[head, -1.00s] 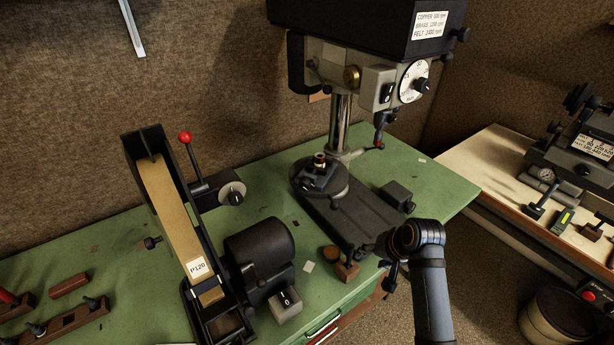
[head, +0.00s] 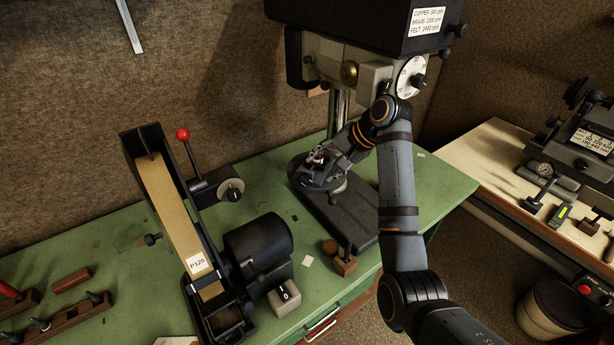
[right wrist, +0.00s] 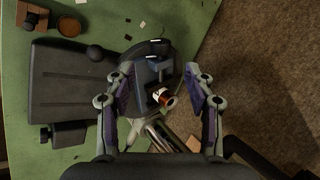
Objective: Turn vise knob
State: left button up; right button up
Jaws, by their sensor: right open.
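The small dark vise (right wrist: 150,72) sits on the round table of the drill press (head: 430,50). It holds a short copper-coloured piece (right wrist: 166,98). My right gripper (right wrist: 159,72) is open over the vise in the right wrist view, with one finger on each side of it and nothing held. In the head view, my right gripper (head: 320,165) is at the vise and covers much of it. I cannot pick out the vise knob for certain, nor tell whether the fingers touch the vise. My left gripper is not in view.
A belt sander (head: 172,205) with a red-knobbed lever (head: 183,134) stands left of the press on the green bench (head: 110,265). The press column (head: 340,112) rises close behind the vise. A second bench (head: 480,165) with tools is at the right.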

aim_at(306, 179)
jog(key=p+x, duration=0.2)
jog(key=x, duration=0.5)
jog(key=shift+w+a+f+p, duration=0.1)
jog(key=shift+a+f+p, duration=0.15)
jog(key=shift+a+p, duration=0.1)
jog(key=shift+w+a+f, duration=0.1)
jog(key=shift+w+f, duration=0.05)
jog(key=shift+f, duration=0.2)
